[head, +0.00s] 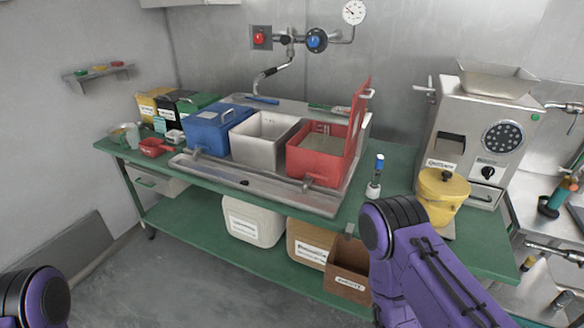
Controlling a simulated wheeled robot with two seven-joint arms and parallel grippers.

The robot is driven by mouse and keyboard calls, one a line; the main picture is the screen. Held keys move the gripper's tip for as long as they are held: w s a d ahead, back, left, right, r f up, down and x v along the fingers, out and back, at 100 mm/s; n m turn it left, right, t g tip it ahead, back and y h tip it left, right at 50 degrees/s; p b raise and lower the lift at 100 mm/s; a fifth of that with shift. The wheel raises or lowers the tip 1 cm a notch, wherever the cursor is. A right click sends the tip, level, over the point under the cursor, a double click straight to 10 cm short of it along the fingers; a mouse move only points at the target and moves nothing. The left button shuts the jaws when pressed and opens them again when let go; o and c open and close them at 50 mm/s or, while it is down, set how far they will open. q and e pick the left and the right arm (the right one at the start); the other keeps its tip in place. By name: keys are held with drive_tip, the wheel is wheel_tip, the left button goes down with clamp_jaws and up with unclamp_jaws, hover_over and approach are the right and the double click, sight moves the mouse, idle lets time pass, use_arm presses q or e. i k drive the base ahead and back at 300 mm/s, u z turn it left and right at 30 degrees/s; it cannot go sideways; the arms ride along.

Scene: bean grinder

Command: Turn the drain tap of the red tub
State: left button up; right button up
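The red tub (314,164) stands at the right end of a row of three tubs on the green bench, its red lid (357,118) raised upright on the right side. It holds a greyish content with a level surface. A small grey drain tap (308,184) sticks out low at its front; the turn of its handle is too small to tell. Purple links of my arms show at the bottom left and bottom right, but neither gripper is in view. Nothing of mine touches the tub or tap.
The tubs stand in a metal tray (250,181). A white tub (262,138) and a blue lidded tub (213,130) are to the left. A blue-topped bottle (376,178), a yellow lidded pot (441,194) and a grinder (482,138) stand to the right.

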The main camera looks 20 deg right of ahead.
sight(308, 175)
drive_tip(key=z, duration=0.2)
drive_tip(key=i, duration=0.65)
drive_tip(key=z, duration=0.65)
drive_tip(key=i, duration=0.65)
drive_tip(key=k, duration=1.65)
drive_tip(key=z, duration=1)
drive_tip(key=i, duration=1.55)
drive_tip(key=u, duration=0.6)
